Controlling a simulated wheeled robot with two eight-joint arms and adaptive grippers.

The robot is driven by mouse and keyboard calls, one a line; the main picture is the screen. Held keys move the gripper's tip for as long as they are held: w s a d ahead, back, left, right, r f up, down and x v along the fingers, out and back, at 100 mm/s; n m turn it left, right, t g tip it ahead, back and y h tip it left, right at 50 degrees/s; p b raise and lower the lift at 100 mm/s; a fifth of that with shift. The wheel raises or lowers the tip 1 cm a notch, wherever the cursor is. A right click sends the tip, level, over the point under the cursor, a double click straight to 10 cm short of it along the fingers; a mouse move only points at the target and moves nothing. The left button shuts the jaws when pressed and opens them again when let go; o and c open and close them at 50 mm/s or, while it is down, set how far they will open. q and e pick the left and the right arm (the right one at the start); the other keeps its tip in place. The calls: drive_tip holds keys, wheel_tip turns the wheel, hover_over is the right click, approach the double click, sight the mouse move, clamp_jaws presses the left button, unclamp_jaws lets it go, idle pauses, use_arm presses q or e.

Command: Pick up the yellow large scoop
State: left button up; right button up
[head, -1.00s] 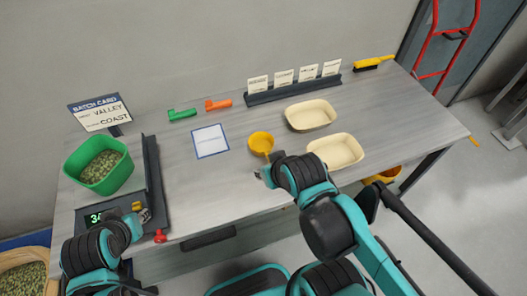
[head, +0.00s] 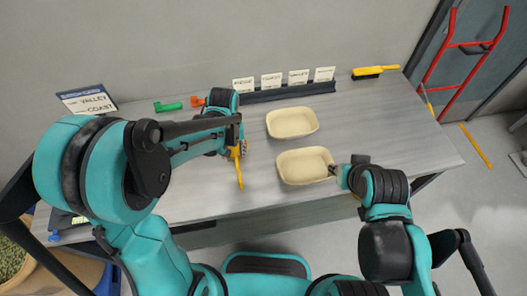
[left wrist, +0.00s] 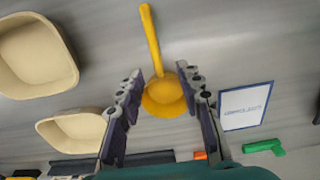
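The yellow large scoop (left wrist: 165,98) lies on the table. In the left wrist view its round bowl sits between my left gripper's fingers and its handle points up the picture. In the head view its handle (head: 238,170) shows just below the gripper, and the bowl is mostly hidden by my arm. My left gripper (left wrist: 160,76) is open, with a finger on each side of the bowl; I cannot tell whether they touch it. My right gripper (head: 340,172) is at the right end of the nearer cream tray; its finger opening is too small to tell.
Two cream trays (head: 292,122) (head: 305,167) stand right of the scoop. A card rack (head: 290,91), yellow brush (head: 375,71), green piece (head: 167,106) and orange piece (head: 198,101) line the back. A framed sheet (left wrist: 246,106) lies near the scoop. The table's right end is clear.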

sight(237, 164)
use_arm(q)
drive_tip(key=f, duration=0.1)
drive_tip(key=f+b, duration=0.1)
drive_tip(key=shift+d+f, duration=0.2)
drive_tip(key=shift+f, duration=0.15)
drive_tip(key=f+b, duration=0.1)
drive_tip(key=f, duration=0.1)
drive_tip(key=f+b, duration=0.1)
drive_tip(key=f, duration=0.2)
drive_tip(key=shift+w+f, duration=0.2)
drive_tip(key=shift+f, duration=0.15)
drive_tip(key=shift+r, duration=0.1)
clamp_jaws()
